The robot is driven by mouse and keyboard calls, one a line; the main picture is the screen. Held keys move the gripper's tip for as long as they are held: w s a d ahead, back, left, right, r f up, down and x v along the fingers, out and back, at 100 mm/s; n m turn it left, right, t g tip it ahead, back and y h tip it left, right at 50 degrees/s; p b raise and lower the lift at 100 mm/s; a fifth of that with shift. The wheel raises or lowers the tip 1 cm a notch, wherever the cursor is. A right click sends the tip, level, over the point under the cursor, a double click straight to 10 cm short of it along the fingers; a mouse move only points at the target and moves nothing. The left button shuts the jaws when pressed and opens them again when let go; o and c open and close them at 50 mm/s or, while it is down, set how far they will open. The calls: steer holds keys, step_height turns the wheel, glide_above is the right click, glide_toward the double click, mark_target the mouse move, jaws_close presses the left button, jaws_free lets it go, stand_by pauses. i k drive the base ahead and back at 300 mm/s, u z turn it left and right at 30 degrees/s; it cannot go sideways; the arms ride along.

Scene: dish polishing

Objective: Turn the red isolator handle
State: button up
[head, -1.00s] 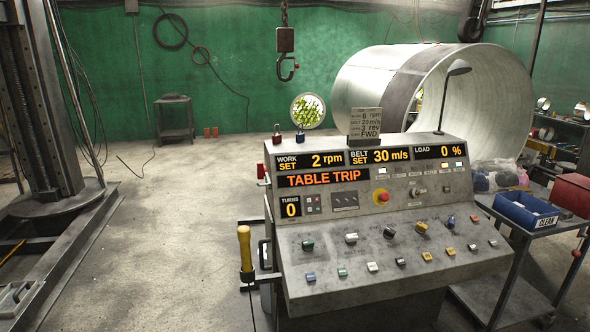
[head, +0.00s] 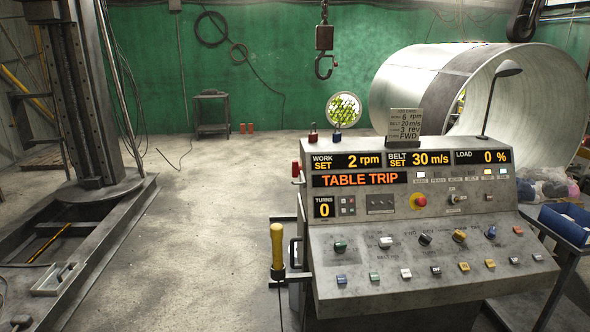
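A grey control console (head: 330,290) stands right of the middle in the head view. A small red part (head: 295,170) sits on the console's upper left side edge; it looks like the red isolator handle, but it is too small to tell its position. The display (head: 360,180) reads TABLE TRIP. My gripper is not in view.
A yellow-handled lever (head: 277,245) sticks up at the console's left side. A crane hook (head: 324,66) hangs behind. A blue bin (head: 567,222) is on a cart at right. A steel column (head: 90,100) stands at left. The concrete floor (head: 190,240) between column and console is clear.

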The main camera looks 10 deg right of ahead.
mark_target(296, 168)
steer(key=u, duration=0.3)
steer(key=i, duration=1)
steer(key=z, duration=0.35)
steer(key=k, duration=0.65)
steer(key=u, duration=0.15)
steer(key=i, duration=0.5)
steer(key=u, duration=0.5)
steer(key=i, duration=0.75)
steer(key=u, duration=0.3)
